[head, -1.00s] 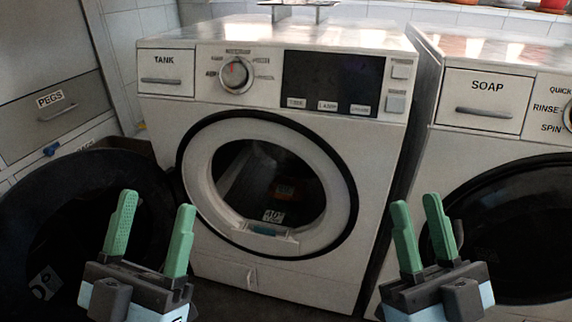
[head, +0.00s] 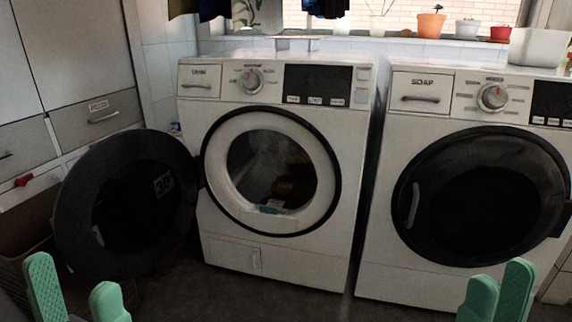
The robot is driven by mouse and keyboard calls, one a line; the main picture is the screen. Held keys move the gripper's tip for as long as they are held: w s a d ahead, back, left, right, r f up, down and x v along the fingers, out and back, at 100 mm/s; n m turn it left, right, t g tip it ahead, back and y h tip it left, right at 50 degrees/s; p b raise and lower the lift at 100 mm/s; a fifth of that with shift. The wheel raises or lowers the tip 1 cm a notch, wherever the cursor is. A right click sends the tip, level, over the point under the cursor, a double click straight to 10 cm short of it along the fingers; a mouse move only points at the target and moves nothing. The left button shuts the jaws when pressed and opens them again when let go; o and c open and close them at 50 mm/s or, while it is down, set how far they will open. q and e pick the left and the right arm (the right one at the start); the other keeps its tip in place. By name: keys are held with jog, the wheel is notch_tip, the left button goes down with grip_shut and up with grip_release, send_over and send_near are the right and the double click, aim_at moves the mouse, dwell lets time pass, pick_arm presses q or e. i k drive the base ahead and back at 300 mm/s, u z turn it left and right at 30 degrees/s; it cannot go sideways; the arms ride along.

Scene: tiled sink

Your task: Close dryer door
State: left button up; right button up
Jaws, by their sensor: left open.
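The dryer (head: 225,240) is the white machine in the middle, with a dark display and a dial on top. Its round black door (head: 80,215) stands wide open, swung out to the left on the hinge side of the opening. The drum opening is uncovered, with a pale ring around it. My left gripper (head: 76,292) is low at the left edge, open and empty, in front of the door's lower part in the picture; I see no clear contact.
A washer (head: 375,210) with a soap drawer and a shut dark door (head: 485,200) stands to the right. The floor before the dryer looks clear.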

aim_at(117, 198)
jog(key=u, duration=2.4)
jog(key=i, duration=1.25)
jog(key=z, duration=2.25)
